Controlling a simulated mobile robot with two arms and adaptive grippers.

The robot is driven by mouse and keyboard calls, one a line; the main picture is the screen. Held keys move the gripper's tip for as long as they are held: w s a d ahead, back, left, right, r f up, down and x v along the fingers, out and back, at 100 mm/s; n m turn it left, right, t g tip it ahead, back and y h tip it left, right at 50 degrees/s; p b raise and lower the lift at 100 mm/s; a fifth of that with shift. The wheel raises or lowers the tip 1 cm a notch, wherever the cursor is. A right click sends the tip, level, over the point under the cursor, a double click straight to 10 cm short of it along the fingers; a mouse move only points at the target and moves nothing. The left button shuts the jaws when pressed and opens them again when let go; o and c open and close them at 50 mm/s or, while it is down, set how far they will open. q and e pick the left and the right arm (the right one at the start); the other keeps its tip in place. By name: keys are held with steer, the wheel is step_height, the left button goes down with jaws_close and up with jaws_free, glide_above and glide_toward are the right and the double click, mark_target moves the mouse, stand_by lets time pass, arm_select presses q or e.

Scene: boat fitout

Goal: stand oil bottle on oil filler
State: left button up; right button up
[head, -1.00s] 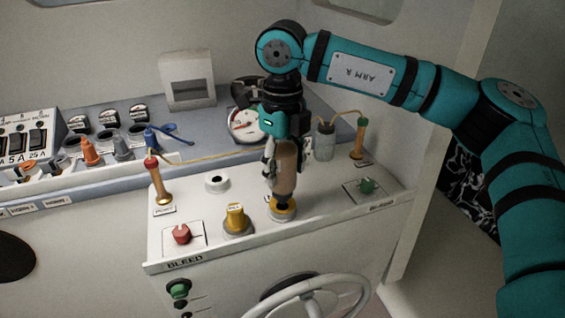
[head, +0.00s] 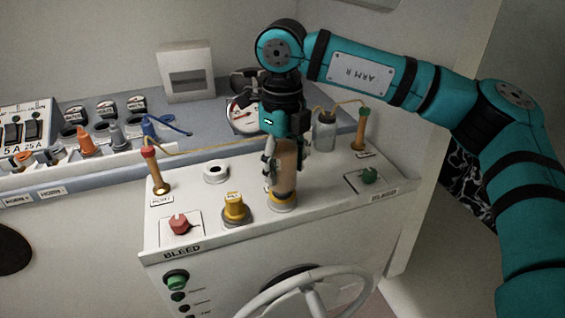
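The oil bottle (head: 286,156) is a tan, roughly cylindrical bottle, held upright over the filler. My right gripper (head: 286,150) comes down from above with its dark fingers on both sides of the bottle, shut on it. The oil filler (head: 283,205) is a pale round fitting with a yellow rim on the white console top. The bottle's lower end is at the filler's rim and appears to touch it; the exact seating is hidden. My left gripper is not in view.
A yellow knob (head: 234,209), a red knob (head: 180,224) and a white ring (head: 216,172) are left of the filler. A green knob (head: 369,175) is to the right. A grey jar (head: 324,132) and gauge (head: 243,116) stand behind. A steering wheel (head: 305,297) is in front.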

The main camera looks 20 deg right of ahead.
steer(key=o, duration=0.5)
steer(key=shift+r, duration=0.1)
step_height(320, 180, up, 12)
steer(key=shift+f, duration=0.1)
stand_by(0.5)
